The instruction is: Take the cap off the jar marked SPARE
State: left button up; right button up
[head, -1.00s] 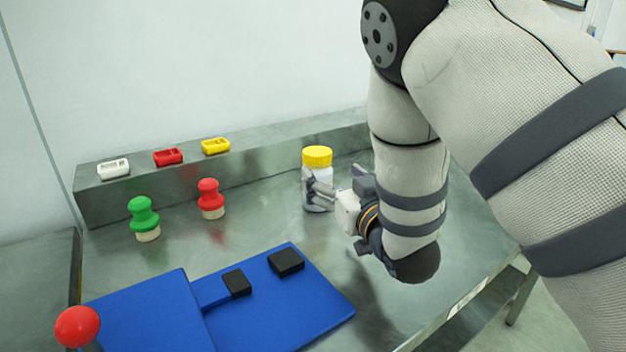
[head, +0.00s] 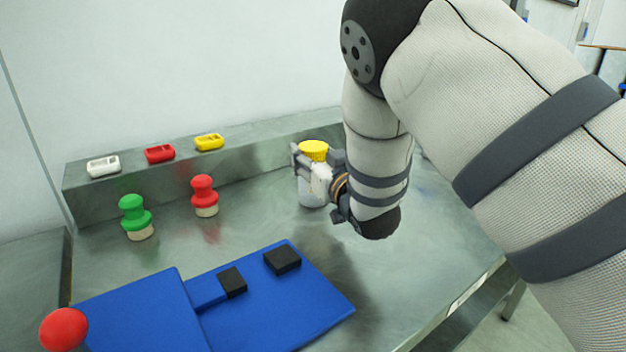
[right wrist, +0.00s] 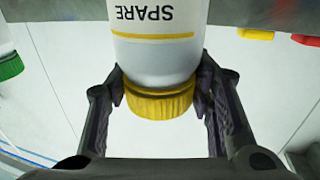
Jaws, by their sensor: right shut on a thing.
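The SPARE jar (head: 312,195) is white with a yellow cap (head: 313,148) and stands upright at the back of the steel bench. In the right wrist view the picture is upside down, with the word SPARE on the jar (right wrist: 155,50) and the ribbed cap (right wrist: 158,104) below it. My right gripper (right wrist: 160,90) has one finger on each side of the cap, near where it meets the jar, and is shut on it. In the head view the right gripper (head: 308,162) partly hides the jar. My left gripper is not in view.
Green (head: 135,213) and red (head: 204,192) knobbed pieces stand to the left. White (head: 103,166), red (head: 160,153) and yellow (head: 209,142) small holders sit on the back ledge (head: 130,190). A blue mat (head: 290,305) with black blocks lies in front. A red ball (head: 63,329) is at front left.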

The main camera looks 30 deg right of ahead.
grip_shut()
jog(key=r, duration=0.3)
jog(key=r+p, duration=0.1)
jog(key=shift+s+d+r, duration=0.1)
jog(key=shift+s+r, duration=0.15)
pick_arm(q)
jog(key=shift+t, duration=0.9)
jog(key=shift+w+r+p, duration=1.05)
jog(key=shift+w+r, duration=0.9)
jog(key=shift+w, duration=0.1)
pick_arm(e)
jog(key=s+d+r, duration=0.3)
jog(key=s+r, duration=0.5)
jog(key=s, duration=0.5)
jog(key=shift+d+r, duration=0.25)
jog(key=shift+d, duration=0.15)
